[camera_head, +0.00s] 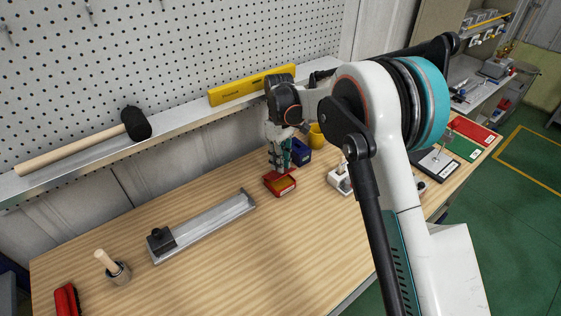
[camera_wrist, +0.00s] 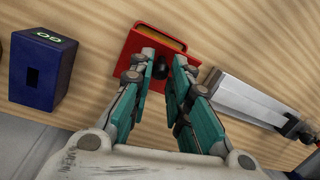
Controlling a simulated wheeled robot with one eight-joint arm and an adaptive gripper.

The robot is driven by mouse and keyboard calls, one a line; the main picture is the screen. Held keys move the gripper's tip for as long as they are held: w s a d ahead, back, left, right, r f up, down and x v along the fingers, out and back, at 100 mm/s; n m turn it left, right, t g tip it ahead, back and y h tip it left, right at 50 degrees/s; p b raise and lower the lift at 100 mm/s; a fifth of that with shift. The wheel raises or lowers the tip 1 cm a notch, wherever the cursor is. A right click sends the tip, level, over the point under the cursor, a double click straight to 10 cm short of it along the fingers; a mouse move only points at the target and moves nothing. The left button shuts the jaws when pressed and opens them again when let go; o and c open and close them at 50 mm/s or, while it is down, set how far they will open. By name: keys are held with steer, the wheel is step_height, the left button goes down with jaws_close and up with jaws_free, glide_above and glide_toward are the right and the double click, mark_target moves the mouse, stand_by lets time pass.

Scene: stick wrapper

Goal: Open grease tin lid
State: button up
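The red grease tin (camera_head: 280,186) stands on the wooden bench, with yellow showing inside it. In the wrist view the tin (camera_wrist: 137,43) is at top centre, with a yellow strip along its far side and a small black knob (camera_wrist: 157,75) on its near part. My gripper (camera_head: 279,166) points down over the tin's back part. In the wrist view its teal-sided fingers (camera_wrist: 163,65) are apart, one on each side of the knob. Whether a finger touches the knob cannot be told. The fingers hide part of the tin.
A blue box marked GO (camera_wrist: 43,70) stands left of the tin in the wrist view. A metal rail fixture (camera_head: 205,228) lies left of it in the head view. A yellow cup (camera_head: 317,136) and white device (camera_head: 340,180) are close behind and right.

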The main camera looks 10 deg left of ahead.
steer(key=o, duration=0.3)
steer(key=shift+o, duration=0.2)
step_height(320, 180, up, 12)
steer(key=w, duration=0.2)
steer(key=shift+a, duration=0.3)
steer(key=shift+f, duration=0.1)
